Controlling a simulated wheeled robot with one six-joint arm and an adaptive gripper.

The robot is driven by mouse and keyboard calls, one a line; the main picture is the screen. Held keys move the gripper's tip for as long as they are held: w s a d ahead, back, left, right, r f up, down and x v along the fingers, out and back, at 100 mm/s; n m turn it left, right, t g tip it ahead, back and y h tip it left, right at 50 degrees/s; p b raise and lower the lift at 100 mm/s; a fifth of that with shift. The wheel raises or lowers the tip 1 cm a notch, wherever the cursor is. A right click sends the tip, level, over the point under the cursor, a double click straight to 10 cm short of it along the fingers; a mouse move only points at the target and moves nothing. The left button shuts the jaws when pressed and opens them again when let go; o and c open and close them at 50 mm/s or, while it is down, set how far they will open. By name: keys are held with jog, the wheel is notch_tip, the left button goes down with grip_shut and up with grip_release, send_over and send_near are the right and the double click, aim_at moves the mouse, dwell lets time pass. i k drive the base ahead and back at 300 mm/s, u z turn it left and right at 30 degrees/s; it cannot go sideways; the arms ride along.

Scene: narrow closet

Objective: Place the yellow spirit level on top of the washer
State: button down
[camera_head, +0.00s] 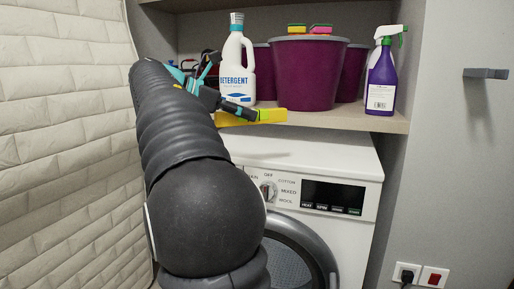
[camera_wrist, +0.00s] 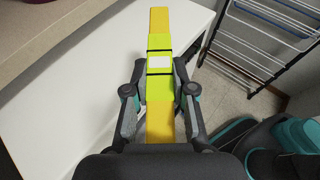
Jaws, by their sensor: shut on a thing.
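The yellow spirit level (camera_head: 272,115) is held in front of the shelf edge, above the washer (camera_head: 320,152) in the head view. In the wrist view the level (camera_wrist: 172,20) runs lengthwise between the fingers of my gripper (camera_wrist: 160,84), which is shut on it. A lime-green middle section with dark bands and a white patch shows. The white washer top (camera_wrist: 85,95) lies below and to the left, with its side edge near the level. My gripper (camera_head: 238,112) is partly hidden behind my arm in the head view. The washer top looks bare where visible.
Above the washer, a shelf (camera_head: 345,118) holds a detergent bottle (camera_head: 236,70), purple buckets (camera_head: 306,75) and a purple spray bottle (camera_head: 382,85). A drying rack (camera_wrist: 262,40) stands right of the washer in the wrist view. A quilted wall (camera_head: 60,140) is at left.

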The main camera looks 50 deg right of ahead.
aim_at(275, 155)
jog(key=u, duration=0.05)
jog(key=i, duration=0.8)
jog(key=z, duration=1.35)
